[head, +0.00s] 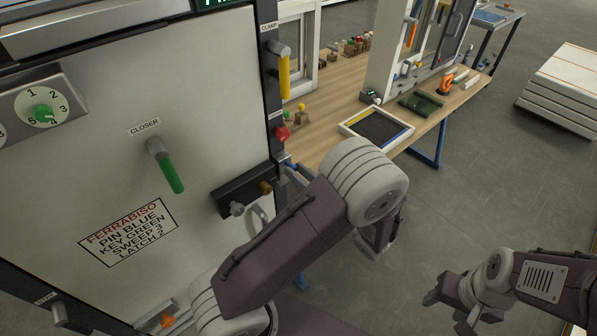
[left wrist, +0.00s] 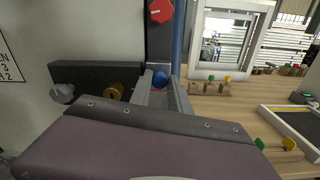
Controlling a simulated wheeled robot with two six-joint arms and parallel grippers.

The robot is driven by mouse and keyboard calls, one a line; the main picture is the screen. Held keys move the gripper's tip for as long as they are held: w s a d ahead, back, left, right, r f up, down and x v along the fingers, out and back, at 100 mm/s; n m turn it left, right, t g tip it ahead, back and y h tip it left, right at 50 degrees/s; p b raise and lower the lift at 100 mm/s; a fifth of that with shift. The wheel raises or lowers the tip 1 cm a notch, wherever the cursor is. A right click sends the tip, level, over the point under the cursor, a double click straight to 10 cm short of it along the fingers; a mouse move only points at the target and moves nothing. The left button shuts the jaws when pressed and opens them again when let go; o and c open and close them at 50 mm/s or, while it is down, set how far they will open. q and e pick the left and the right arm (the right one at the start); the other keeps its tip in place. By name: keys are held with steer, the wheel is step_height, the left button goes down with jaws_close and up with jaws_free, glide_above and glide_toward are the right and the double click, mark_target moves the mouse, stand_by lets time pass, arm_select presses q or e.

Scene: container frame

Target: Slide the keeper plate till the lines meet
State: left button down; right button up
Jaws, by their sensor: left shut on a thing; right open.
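A blue knob (left wrist: 160,78) shows at the dark upright post beside the panel's right edge, with a short red line (left wrist: 158,91) just below it. My left gripper (left wrist: 163,90) has its grey fingers on either side of the knob and is shut on it. In the head view my own arm mostly hides this gripper. The keeper plate's outline and a second line cannot be made out. My right gripper (head: 447,312) is open and empty above the floor at lower right.
A black lock block (head: 230,193) with grey and brass knobs is left of the left gripper. A red knob (head: 282,134) and a yellow clamp handle (head: 284,77) sit above. A workbench (head: 335,95) with a tray (head: 351,127) stands behind.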

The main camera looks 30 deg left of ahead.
arm_select(q)
steer(key=c, duration=1.2)
jaws_free()
steer(key=shift+c, duration=0.2)
steer(key=v, duration=0.9)
